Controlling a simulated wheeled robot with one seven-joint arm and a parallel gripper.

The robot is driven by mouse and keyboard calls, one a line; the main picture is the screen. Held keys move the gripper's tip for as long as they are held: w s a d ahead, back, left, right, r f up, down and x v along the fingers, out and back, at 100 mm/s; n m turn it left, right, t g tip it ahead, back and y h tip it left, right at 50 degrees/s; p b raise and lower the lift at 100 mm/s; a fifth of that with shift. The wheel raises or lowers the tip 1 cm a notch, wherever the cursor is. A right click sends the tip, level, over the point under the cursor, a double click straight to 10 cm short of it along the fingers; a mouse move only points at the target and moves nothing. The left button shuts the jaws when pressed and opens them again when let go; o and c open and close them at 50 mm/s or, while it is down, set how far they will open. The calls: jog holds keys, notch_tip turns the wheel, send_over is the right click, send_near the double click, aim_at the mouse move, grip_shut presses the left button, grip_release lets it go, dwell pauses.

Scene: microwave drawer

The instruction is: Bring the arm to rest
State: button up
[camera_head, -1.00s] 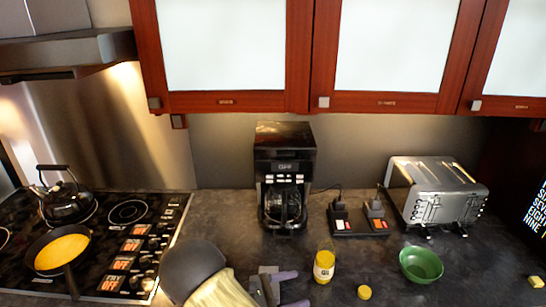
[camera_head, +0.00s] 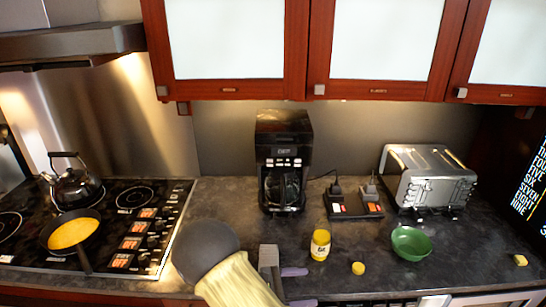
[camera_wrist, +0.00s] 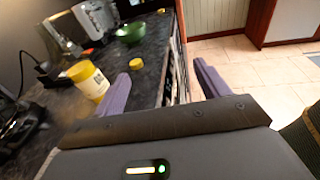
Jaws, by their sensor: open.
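My gripper (camera_head: 298,287) is at the front edge of the counter, near the bottom middle of the head view. In the wrist view its two purple fingers (camera_wrist: 162,72) are spread wide apart with nothing between them. The left finger there is over the dark counter and the right one shows against the floor beyond the counter edge. A yellow jar (camera_head: 320,245) stands upright just beyond the fingers; it also shows in the wrist view (camera_wrist: 88,80), left of the left finger and apparently apart from it.
A yellow lid (camera_head: 358,268) and a green bowl (camera_head: 411,243) are right of the jar. A coffee maker (camera_head: 284,165), outlet block (camera_head: 354,207) and toaster (camera_head: 430,180) stand behind. A pan (camera_head: 72,235) and kettle (camera_head: 75,185) are on the stove. Tiled floor (camera_wrist: 240,60) is open beside the counter.

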jog(key=s+d+r+m+g+y, duration=0.2)
jog(key=s+d+m+g+y, duration=0.4)
jog(key=s+m+y, duration=0.25)
notch_tip(320, 180, up, 6)
jog(key=s+d+m+t+y, duration=0.2)
jog(key=m+t+y, duration=0.4)
jog(key=m, duration=0.5)
jog(key=shift+r+y, duration=0.25)
jog(key=shift+y, duration=0.7)
